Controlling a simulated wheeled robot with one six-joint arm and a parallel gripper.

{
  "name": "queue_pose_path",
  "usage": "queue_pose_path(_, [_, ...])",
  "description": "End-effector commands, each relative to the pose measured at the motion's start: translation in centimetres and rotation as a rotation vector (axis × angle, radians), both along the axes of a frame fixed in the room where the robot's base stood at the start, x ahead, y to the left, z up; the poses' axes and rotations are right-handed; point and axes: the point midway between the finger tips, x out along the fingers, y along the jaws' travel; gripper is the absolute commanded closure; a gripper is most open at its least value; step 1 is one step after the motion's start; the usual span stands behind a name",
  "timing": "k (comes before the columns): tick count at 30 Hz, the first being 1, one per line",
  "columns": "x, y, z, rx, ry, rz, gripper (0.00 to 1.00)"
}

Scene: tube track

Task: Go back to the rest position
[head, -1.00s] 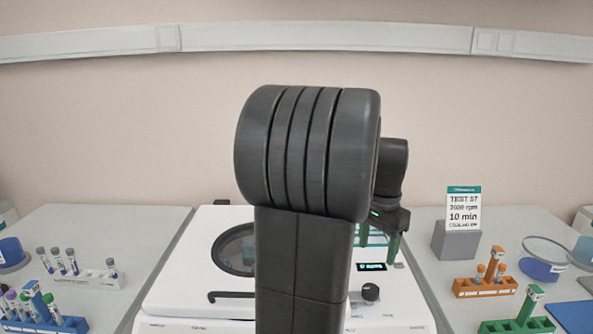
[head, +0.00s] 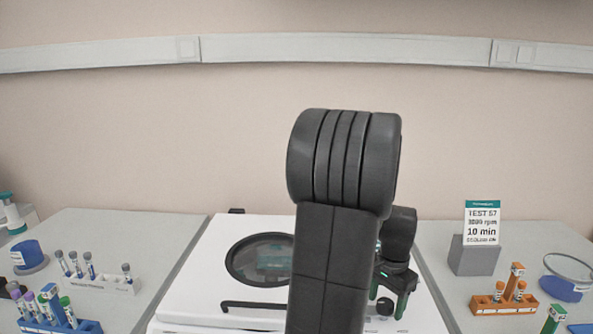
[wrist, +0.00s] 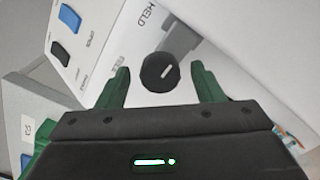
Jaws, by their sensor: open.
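My gripper (wrist: 160,88) is open and empty in the wrist view, its two green fingers spread on either side of a black round knob (wrist: 160,72) on the white machine's panel. Nothing is between the fingertips except the view of that knob below. In the head view my gripper (head: 390,303) is at the front right of the white centrifuge (head: 195,295), partly behind my arm. The centrifuge lid is down, with a dark round window (head: 245,262) partly hidden by my arm.
A white rack (head: 105,284) and a blue rack (head: 75,327) with tubes stand on the left. An orange rack (head: 490,308), a grey block (head: 470,258) with a sign (head: 482,222) and a blue-based dish (head: 562,289) stand on the right. The wall behind is bare below a rail.

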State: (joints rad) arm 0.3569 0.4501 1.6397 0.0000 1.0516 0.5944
Motion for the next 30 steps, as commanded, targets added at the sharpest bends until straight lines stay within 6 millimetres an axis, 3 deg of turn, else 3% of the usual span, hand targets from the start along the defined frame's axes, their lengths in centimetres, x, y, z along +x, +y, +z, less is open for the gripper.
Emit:
queue_pose_path(7, [0.0,0.0,0.3,0.0,-0.001,-0.01,0.39])
queue_pose_path(11, [0.1,0.0,1.4,-0.001,-0.002,-0.019,0.39])
queue_pose_path(30, [0.1,-0.1,14.0,-0.002,-0.005,-0.019,0.39])
